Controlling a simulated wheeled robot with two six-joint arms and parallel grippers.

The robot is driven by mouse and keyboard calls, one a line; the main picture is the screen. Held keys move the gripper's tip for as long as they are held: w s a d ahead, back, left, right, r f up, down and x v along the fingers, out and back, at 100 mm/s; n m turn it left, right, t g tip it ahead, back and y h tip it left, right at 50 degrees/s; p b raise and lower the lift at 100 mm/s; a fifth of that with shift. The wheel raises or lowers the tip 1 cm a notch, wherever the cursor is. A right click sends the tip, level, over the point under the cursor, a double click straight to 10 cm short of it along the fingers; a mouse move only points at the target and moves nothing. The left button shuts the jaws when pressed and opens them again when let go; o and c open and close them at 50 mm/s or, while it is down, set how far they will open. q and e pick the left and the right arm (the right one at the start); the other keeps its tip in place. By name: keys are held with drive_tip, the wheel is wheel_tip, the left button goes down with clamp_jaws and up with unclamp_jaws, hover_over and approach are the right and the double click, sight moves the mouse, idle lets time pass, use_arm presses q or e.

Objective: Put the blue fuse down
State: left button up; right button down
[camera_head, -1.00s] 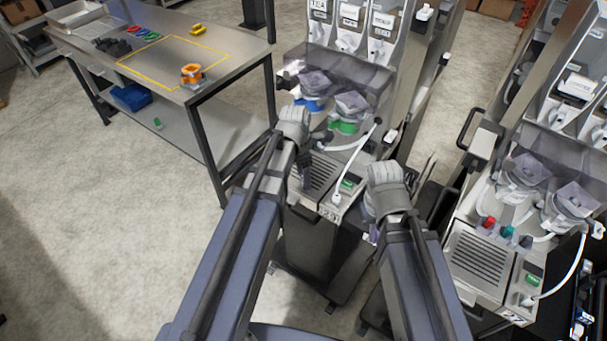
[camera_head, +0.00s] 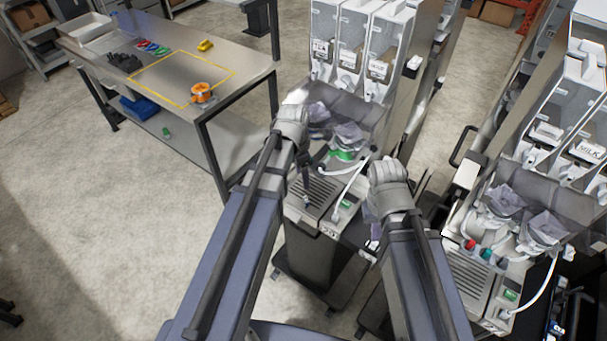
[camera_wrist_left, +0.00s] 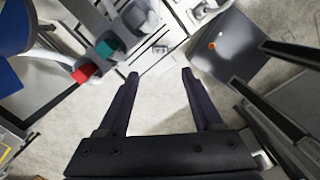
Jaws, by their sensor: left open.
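I cannot make out a blue fuse in either view. My left gripper (camera_head: 306,190) is over the front of the nearer dispenser (camera_head: 312,208). In the left wrist view its two fingers (camera_wrist_left: 160,76) stand apart with nothing between them. Up and left of the fingers are a red cap (camera_wrist_left: 85,73) and a teal cap (camera_wrist_left: 109,47) in a row on a machine front, not touching the fingers. My right gripper is beside the nearer dispenser's right side, under its grey wrist (camera_head: 388,184); its fingers are mostly hidden.
A steel table (camera_head: 150,58) with a yellow outlined area and an orange part (camera_head: 201,92) stands at the back left. A second dispenser (camera_head: 470,283) at right carries a red cap (camera_head: 470,244) and a teal cap (camera_head: 487,254). Open floor lies at left.

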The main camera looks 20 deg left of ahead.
use_arm(q)
drive_tip(key=s+d+m+y, duration=0.1)
drive_tip(key=s+d+m, duration=0.4)
drive_tip(key=m, duration=0.9)
drive_tip(key=s+d+m+y, duration=0.1)
drive_tip(key=s+d+m, duration=0.5)
drive_tip(key=m, duration=0.8)
drive_tip(key=s, duration=0.2)
drive_tip(key=shift+s+d+m+g, duration=0.25)
drive_tip(key=shift+s+m+g, duration=0.05)
drive_tip(key=shift+s+g, duration=0.1)
